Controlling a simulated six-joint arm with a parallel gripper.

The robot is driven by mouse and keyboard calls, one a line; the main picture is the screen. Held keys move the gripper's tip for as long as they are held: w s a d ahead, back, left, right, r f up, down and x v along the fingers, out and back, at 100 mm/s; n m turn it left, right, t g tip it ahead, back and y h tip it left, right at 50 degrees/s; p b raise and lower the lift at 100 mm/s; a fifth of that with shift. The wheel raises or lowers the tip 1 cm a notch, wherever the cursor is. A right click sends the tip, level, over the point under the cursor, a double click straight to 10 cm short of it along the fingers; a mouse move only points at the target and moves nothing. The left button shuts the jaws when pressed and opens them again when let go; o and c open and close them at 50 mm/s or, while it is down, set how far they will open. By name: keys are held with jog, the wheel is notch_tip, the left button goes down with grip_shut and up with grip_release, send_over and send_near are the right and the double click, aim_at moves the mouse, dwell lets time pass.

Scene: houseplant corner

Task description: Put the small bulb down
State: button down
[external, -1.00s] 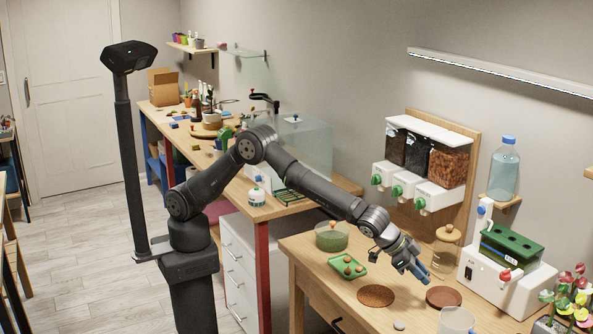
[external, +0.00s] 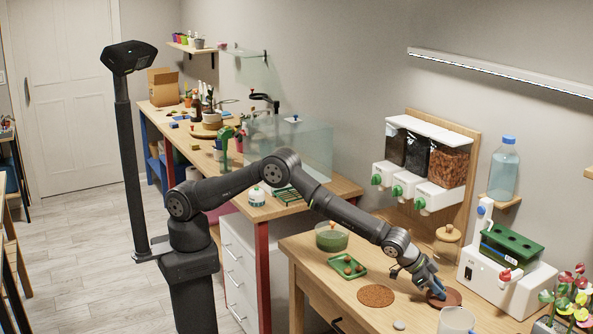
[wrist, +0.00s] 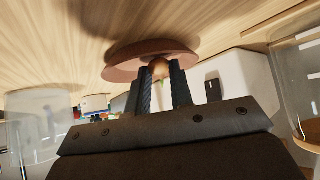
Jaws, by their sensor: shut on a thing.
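The small bulb (wrist: 159,67) is round and brown, with a small green spot, and sits between my gripper's fingertips in the wrist view. My gripper (wrist: 160,82) is shut on it. A round terracotta saucer (wrist: 118,69) lies right behind the bulb in the wrist view. In the external view my gripper (external: 437,294) points down at the same saucer (external: 456,302) on the wooden table, and the fingers mostly hide the bulb. I cannot tell whether the bulb touches the saucer.
A cork mat (external: 376,296) lies left of the saucer. A green tray (external: 335,272) with a few brown bulbs is farther left. A clear cup (external: 456,322) stands in front, near a grey pebble (external: 399,325). A lidded jar (external: 446,250) and a white machine (external: 500,285) stand behind.

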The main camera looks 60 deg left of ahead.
jog(key=c, duration=1.6)
grip_release()
jog(key=shift+f, duration=0.1)
jog(key=shift+o, duration=0.2)
jog(key=shift+s+a+r, duration=0.2)
jog(key=shift+s+r, duration=0.05)
jog(key=shift+r, duration=0.3)
jog(key=v, duration=1.1)
jog(key=x, duration=1.2)
jog(key=shift+f, duration=0.15)
